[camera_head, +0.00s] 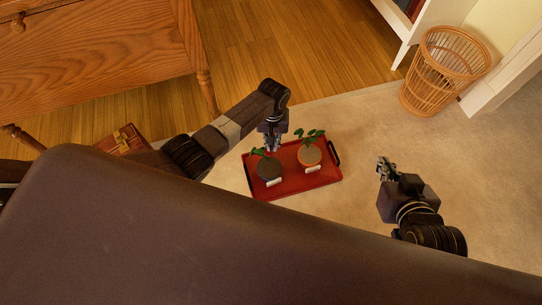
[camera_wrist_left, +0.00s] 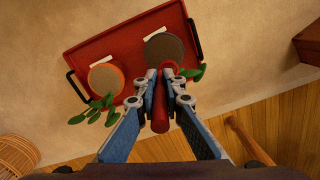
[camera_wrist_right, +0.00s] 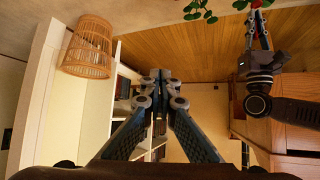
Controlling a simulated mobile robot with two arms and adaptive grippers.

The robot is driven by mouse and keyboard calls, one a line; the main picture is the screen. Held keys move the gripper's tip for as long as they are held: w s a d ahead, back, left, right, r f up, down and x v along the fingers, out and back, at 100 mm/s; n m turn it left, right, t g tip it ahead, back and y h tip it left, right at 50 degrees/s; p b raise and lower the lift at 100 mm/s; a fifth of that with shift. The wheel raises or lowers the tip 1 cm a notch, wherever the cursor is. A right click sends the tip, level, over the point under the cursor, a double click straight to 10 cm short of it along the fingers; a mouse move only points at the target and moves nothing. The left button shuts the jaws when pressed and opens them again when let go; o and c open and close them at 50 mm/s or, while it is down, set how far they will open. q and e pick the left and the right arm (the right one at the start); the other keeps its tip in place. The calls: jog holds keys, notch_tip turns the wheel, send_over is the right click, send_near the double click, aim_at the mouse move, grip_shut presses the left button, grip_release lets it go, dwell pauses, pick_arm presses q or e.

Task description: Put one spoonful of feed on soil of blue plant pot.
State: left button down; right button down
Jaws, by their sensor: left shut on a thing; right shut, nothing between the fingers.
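A red tray (camera_head: 326,177) lies on the carpet with two potted plants. The left pot (camera_head: 268,170) is dark, and I cannot clearly make out blue on it. The right pot (camera_head: 310,156) is orange. Both also show in the left wrist view, the dark pot (camera_wrist_left: 164,48) and the orange pot (camera_wrist_left: 106,78). My left gripper (camera_head: 272,147) is over the tray beside the dark pot, shut on a red spoon-like tool (camera_wrist_left: 160,112). Its far end is near the dark pot's rim; whether it carries feed is not visible. My right gripper (camera_head: 382,163) is shut and empty, right of the tray.
White labels (camera_head: 313,169) are on the tray in front of the pots. A wicker basket (camera_head: 445,70) stands at the upper right. A wooden desk (camera_head: 90,60) is at the upper left, with a brown box (camera_head: 122,141) below it. Carpet around the tray's right side is clear.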

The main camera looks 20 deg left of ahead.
pick_arm(q)
jog(key=shift+w+g+h+b, duration=0.3)
jog(key=shift+g+b, duration=0.2)
jog(key=shift+b, duration=0.6)
jog(key=shift+w+a+f+g+b, duration=0.15)
jog(key=shift+g+b, duration=0.15)
jog(key=shift+b, duration=0.85)
pick_arm(e)
jog(key=w+a+r+t+y, duration=0.2)
jog(key=r+t, duration=0.4)
jog(key=r, duration=0.5)
jog(key=w+a+r+t+y, duration=0.2)
jog(key=r+t, duration=0.4)
jog(key=r, duration=0.6)
jog(key=shift+w, duration=0.15)
pick_arm(q)
jog(key=shift+r, duration=0.2)
pick_arm(e)
jog(key=shift+n, duration=0.3)
